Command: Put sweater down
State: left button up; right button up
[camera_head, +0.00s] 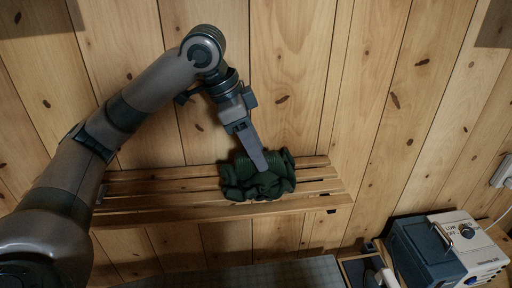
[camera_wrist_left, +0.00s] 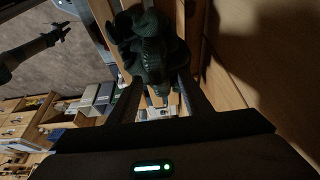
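The dark green sweater (camera_head: 258,180) is a bunched heap on the slatted wooden shelf (camera_head: 150,200); I cannot tell if all its weight rests there. My left gripper (camera_head: 260,166) points down at it, its finger overlapping the cloth. In the left wrist view the sweater (camera_wrist_left: 150,45) lies at the tips of my left gripper (camera_wrist_left: 162,78), with folds between the fingers. The fingers stand apart, and I cannot tell whether they pinch the cloth. My right gripper (camera_wrist_left: 62,33) shows small at upper left of the left wrist view, its fingers apart and empty.
The shelf is fixed to a pine plank wall (camera_head: 290,80); its slats are bare on both sides of the sweater. A gridded mat (camera_head: 260,275) lies below. Shelving with several items (camera_wrist_left: 60,110) shows in the left wrist view.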

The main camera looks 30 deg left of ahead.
pick_arm(q)
jog(key=shift+r, duration=0.1)
jog(key=v, duration=1.2)
dwell(0.9)
